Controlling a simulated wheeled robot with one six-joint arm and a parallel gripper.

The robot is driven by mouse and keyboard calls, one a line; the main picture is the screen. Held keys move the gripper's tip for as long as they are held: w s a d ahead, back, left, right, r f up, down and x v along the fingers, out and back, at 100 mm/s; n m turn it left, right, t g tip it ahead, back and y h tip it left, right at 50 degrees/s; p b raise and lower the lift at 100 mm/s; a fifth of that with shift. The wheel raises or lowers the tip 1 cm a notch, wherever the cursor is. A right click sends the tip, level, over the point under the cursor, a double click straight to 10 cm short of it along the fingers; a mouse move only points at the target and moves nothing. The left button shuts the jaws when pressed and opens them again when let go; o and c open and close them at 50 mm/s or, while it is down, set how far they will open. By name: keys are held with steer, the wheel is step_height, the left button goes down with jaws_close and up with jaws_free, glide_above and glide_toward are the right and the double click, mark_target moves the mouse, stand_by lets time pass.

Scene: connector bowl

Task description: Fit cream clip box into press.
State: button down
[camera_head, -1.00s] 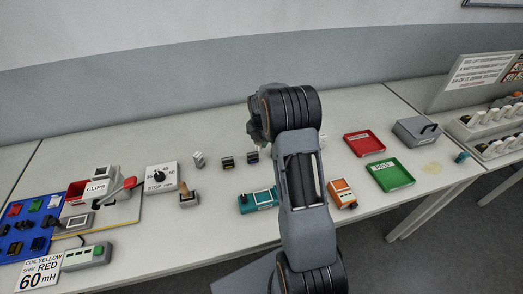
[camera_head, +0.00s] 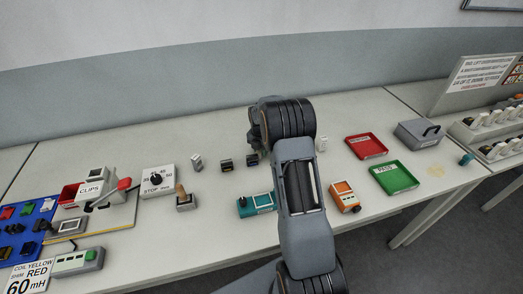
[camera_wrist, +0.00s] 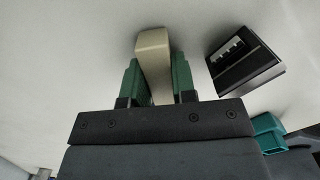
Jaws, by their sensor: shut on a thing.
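The cream clip box (camera_wrist: 153,55) is between the green fingers of my gripper (camera_wrist: 158,80) in the wrist view. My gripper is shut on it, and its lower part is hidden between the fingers. In the head view my own arm hides the fingers and the held box. A grey press-like fixture with a red-ended lever (camera_head: 124,184) stands at the far left of the table, beside a CLIPS label. My gripper is well to the right of it.
A black connector housing (camera_wrist: 245,62) lies right of the fingers in the wrist view. A dial box (camera_head: 157,181), a teal device (camera_head: 257,203) and an orange device (camera_head: 344,196) stand on the table. Red (camera_head: 366,146) and green (camera_head: 394,177) trays lie right.

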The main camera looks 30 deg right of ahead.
steer(key=c, duration=0.9)
jaws_free()
